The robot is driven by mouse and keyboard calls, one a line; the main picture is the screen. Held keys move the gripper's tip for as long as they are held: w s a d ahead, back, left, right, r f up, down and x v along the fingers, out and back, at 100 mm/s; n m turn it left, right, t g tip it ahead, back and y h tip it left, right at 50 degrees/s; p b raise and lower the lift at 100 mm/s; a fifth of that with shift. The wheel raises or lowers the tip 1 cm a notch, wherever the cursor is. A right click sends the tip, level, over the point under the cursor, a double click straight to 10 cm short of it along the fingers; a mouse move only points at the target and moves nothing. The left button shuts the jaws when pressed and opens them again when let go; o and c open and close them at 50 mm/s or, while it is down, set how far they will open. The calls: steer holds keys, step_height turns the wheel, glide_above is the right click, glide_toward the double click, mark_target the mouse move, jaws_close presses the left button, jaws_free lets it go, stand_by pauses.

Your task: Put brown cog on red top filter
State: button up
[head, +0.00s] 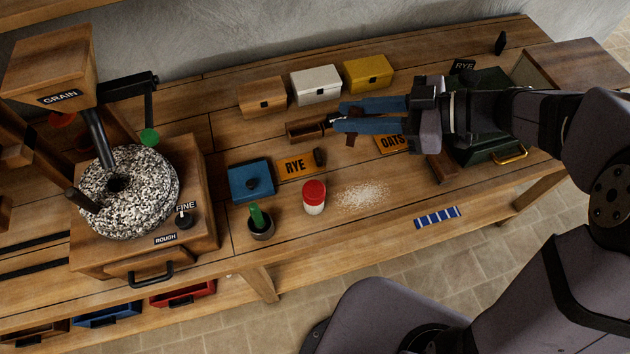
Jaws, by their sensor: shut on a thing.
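My gripper (337,116) has blue fingers and reaches in from the right over the middle of the table. It is shut on the handle end of a brown wooden scoop-like piece (304,130) at its fingertips; the grip itself is partly hidden. A small dark brown piece (350,141) shows just below the fingers, too small to tell its shape. No toothed brown cog can be made out clearly. A small white jar with a red top (314,193) stands upright near the front of the table, below and left of my gripper.
A pale grain pile (364,194) lies right of the jar. Small boxes (316,85) line the back. A millstone (150,180) stands left, a green case (487,150) right.

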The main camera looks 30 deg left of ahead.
steer(key=s+a+n+g+p, duration=0.1)
steer(key=s+a+n+g, duration=0.1)
steer(key=s+a, duration=0.3)
glide_above(314, 189)
step_height(314, 189, down, 4)
steer(key=f, duration=0.1)
steer(key=shift+h, duration=0.4)
steer(key=shift+f+p, duration=0.85)
steer(key=shift+f, duration=4.3)
steer(key=shift+f+g, duration=0.1)
steer(key=shift+g, duration=0.2)
steer(key=o, duration=1)
steer(key=b+v, duration=0.3)
steer(key=v, duration=0.9)
steer(key=shift+s+r+b, duration=0.15)
steer(key=shift+r+b, duration=0.05)
steer(key=shift+b, duration=0.15)
